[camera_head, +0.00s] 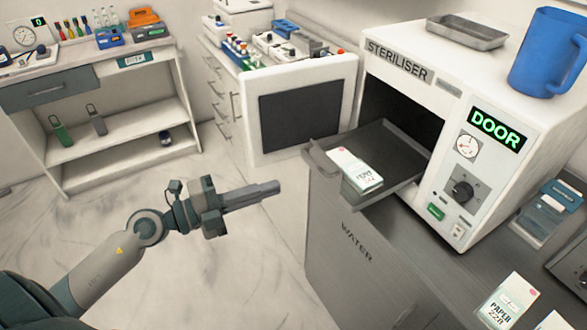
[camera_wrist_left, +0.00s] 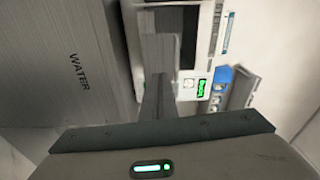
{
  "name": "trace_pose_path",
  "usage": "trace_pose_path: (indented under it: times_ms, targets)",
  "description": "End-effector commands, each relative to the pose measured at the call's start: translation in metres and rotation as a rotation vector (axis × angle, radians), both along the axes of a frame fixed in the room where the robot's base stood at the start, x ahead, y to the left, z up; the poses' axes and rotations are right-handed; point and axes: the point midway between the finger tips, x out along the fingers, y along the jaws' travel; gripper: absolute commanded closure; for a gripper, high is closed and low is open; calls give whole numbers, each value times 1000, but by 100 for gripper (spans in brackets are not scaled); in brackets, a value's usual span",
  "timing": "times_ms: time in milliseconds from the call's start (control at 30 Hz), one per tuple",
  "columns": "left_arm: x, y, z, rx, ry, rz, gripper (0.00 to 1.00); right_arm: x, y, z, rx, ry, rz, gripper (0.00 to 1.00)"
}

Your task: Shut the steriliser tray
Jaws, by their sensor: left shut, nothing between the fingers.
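The steriliser (camera_head: 470,75) is a white box with a "STERILISER" label and a green "DOOR" display. Its dark grey tray (camera_head: 395,150) sticks out of the opening to the left, with a handle (camera_head: 322,158) at its outer end. A white packet (camera_head: 355,170) lies on the tray. My left gripper (camera_head: 278,187) is shut and empty, to the left of the tray and apart from it, pointing right. In the left wrist view the shut fingers (camera_wrist_left: 157,92) point toward the steriliser, whose green display (camera_wrist_left: 201,88) shows there. My right gripper is not in view.
The steriliser stands on a grey cabinet marked "WATER" (camera_head: 356,242). A blue mug (camera_head: 545,52) and a metal dish (camera_head: 467,32) are on top of it. A blue-lidded container (camera_head: 550,212) and paper packets (camera_head: 508,302) are at right. Open floor lies around my left arm.

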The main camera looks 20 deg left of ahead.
Motion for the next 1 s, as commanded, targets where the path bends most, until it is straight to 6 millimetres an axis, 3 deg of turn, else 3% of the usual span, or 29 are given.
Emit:
trace_pose_path:
  times_ms: [100, 300, 767, 1000]
  targets:
    - [-7, 23, -5, 46, -38, 66, 100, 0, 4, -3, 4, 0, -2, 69]
    - [-10, 37, -5, 78, -69, 109, 100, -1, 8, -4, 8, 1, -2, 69]
    - [-7, 35, -4, 77, -68, 108, 100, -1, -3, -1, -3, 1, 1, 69]
    - [5, 26, -2, 75, -68, 108, 100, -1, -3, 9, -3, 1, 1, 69]
